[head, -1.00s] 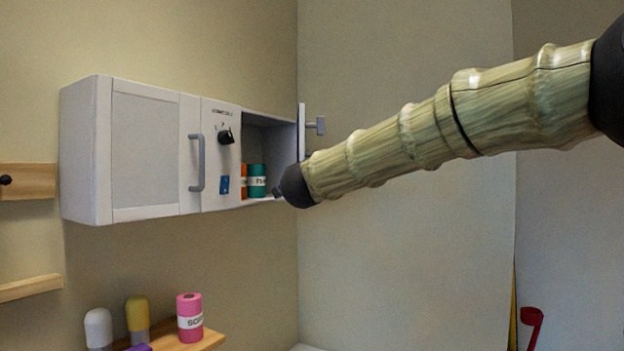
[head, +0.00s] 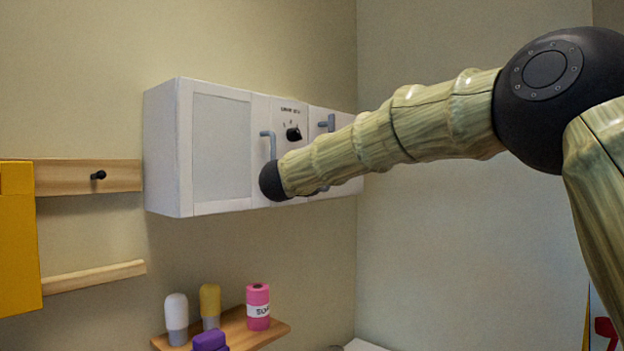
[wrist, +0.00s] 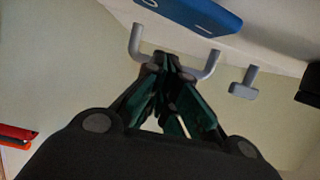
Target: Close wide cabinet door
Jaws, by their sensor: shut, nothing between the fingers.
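The white wall cabinet (head: 168,150) has a wide left door with a recessed panel (head: 222,150), lying flat in its front, and a grey bar handle (head: 272,146). The right door (head: 316,113) with its own grey handle (head: 326,123) now lines up with the front; my arm hides its lower part, so I cannot tell if it is fully flush. In the wrist view my gripper (wrist: 168,66) is shut and empty, its tips close to a grey U-shaped handle (wrist: 212,66); I cannot tell if they touch. Another grey handle (wrist: 243,82) lies to its right.
A dial (head: 293,134) sits between the doors. A blue piece (wrist: 195,14) shows in the wrist view. Below, a wooden shelf (head: 272,334) carries white and yellow bottles, a pink roll (head: 258,306) and a purple item. A peg rail (head: 120,176) is left.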

